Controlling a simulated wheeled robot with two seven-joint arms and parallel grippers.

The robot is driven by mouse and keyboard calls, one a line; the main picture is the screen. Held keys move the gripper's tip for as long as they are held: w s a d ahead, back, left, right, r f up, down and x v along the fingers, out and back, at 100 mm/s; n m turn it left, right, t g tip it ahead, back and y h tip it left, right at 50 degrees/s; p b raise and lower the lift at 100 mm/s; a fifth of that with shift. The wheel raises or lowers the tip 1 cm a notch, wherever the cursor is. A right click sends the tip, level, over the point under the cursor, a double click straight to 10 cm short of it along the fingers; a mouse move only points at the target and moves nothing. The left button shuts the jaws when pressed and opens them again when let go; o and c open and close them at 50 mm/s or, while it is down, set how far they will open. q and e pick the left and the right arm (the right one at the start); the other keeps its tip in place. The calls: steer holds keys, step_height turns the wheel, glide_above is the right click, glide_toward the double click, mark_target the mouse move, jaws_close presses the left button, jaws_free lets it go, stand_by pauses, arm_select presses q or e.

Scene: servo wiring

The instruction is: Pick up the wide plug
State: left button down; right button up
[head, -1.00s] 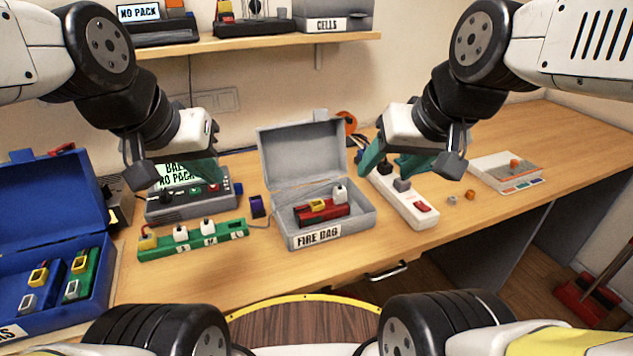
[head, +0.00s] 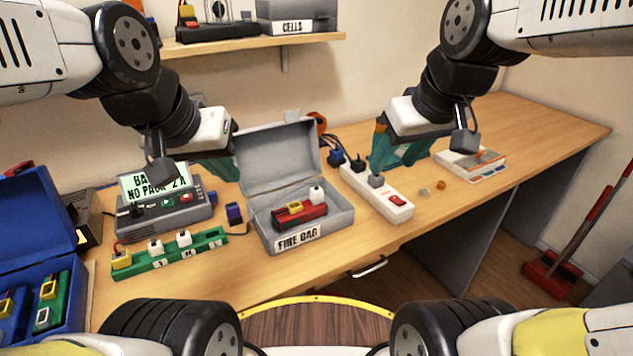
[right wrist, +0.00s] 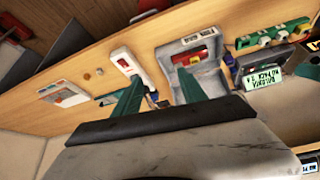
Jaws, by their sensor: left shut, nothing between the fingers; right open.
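I cannot tell for sure which is the wide plug. My right gripper (head: 398,154) is open and empty, behind and right of the strip, apart from the plugs. In the right wrist view its fingers (right wrist: 158,76) point toward the strip (right wrist: 124,62) and the box. My left gripper (head: 220,168) is shut and empty, above the bench by the charger.
The open grey box (head: 337,226) holds a red pack. Left of it are the charger (head: 165,212) and a green rail (head: 160,263) with plugs. Two small loose pieces (head: 424,191) and a white tray (head: 471,166) lie right of the strip. The right bench end is clear.

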steer(key=w+a+f+n+g+h, duration=0.1)
steer(key=w+a+f+n, duration=0.15)
steer(key=w+n, duration=0.25)
steer(key=w+a+f+n+g, duration=0.1)
steer(key=w+a+n+g, duration=0.15)
steer(key=w+n, duration=0.3)
steer(key=n+g+h, duration=0.1)
steer(key=n+g, duration=0.1)
steer(key=n, duration=0.7)
glide_above(317, 189)
steer(key=f, duration=1)
steer(key=shift+s+a+f, duration=0.1)
steer(key=shift+s+a, duration=0.05)
steer(key=shift+a, duration=0.2)
steer(key=shift+a+f, duration=0.1)
steer(key=shift+f, duration=0.6)
steer(key=f, duration=0.6)
steer(key=shift+w+d+f, duration=0.2)
steer(key=shift+d+f, duration=0.15)
steer(key=shift+d, duration=0.05)
jaws_close()
